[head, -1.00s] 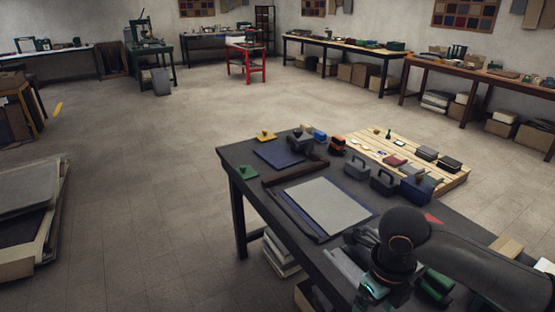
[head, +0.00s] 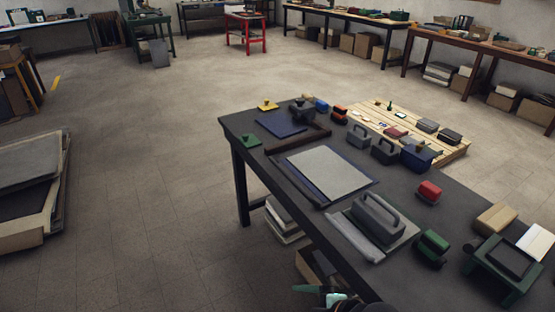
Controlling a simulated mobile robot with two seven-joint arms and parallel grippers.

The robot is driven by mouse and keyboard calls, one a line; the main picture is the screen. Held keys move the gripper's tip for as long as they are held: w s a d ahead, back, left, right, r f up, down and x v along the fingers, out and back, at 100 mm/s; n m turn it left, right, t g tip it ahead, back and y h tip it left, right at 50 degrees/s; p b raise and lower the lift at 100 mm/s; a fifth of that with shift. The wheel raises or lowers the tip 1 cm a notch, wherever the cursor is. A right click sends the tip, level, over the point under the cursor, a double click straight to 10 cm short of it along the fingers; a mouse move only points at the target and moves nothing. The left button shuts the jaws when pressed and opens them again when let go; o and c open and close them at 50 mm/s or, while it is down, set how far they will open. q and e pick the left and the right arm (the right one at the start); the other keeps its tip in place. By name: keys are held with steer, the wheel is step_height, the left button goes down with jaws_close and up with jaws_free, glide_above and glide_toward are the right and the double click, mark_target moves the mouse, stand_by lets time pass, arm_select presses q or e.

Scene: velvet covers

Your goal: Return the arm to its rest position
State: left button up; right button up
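My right arm's end shows only as a small part at the bottom edge in the head view, beside the near edge of the dark table (head: 330,215). The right gripper (head: 325,295) shows teal and pale finger parts pointing left, with a black wrist part cut off by the frame. I cannot tell whether it is open or shut, and nothing is clearly seen in it. It is clear of the tabletop objects in the picture. My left gripper is not in view.
On the table stand a grey handled block (head: 376,215) on a flat board, a green block (head: 432,246), a red block (head: 429,192), a green stand (head: 503,265) and a grey sheet (head: 318,174). A wooden pallet (head: 455,153) lies behind.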

steer(key=s+d+f+m+t+h, duration=0.3)
steer(key=s+d+f+m, duration=0.7)
steer(key=m, duration=0.6)
steer(key=shift+s+d+m+t+h, duration=0.3)
steer(key=shift+s+d+m+h, duration=0.15)
steer(key=shift+s+h, duration=0.15)
